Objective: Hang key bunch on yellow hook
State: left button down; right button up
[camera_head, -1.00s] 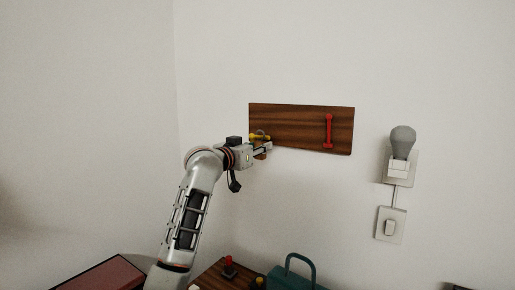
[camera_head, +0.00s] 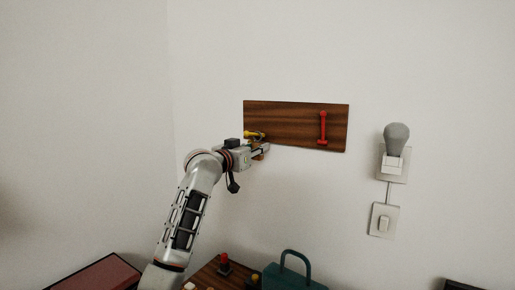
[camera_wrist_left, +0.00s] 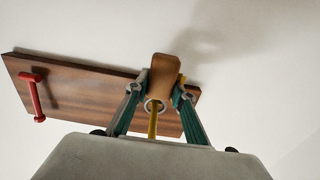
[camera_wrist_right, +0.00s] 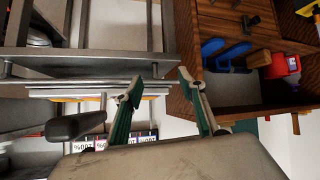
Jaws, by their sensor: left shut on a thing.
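My left gripper (camera_head: 264,150) is at the lower left part of the wooden hook board (camera_head: 290,122) on the wall. In the left wrist view, the left gripper (camera_wrist_left: 162,92) is shut on the key bunch, whose brown tag (camera_wrist_left: 163,68) and metal ring (camera_wrist_left: 154,105) show between the fingers. The yellow hook (camera_head: 254,135) is right behind the gripper, partly hidden; a yellow bar (camera_wrist_left: 153,124) shows by the ring. I cannot tell whether the ring is around the hook. My right gripper (camera_wrist_right: 157,85) is open and empty in the right wrist view.
A red hook (camera_head: 323,128) is on the board's right side. A grey bulb (camera_head: 396,139) and a switch (camera_head: 384,222) are on the wall further right. A teal case (camera_head: 290,276) and a red box (camera_head: 100,275) stand below. The wall above is clear.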

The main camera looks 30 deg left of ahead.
pick_arm(q)
jog(key=shift+f, duration=0.5)
jog(key=c, duration=1.6)
grip_release()
jog(key=shift+w, duration=0.1)
jog(key=shift+c, duration=0.2)
jog(key=shift+r, duration=0.1)
jog(key=shift+s+r, duration=0.15)
jog(key=shift+s, duration=0.05)
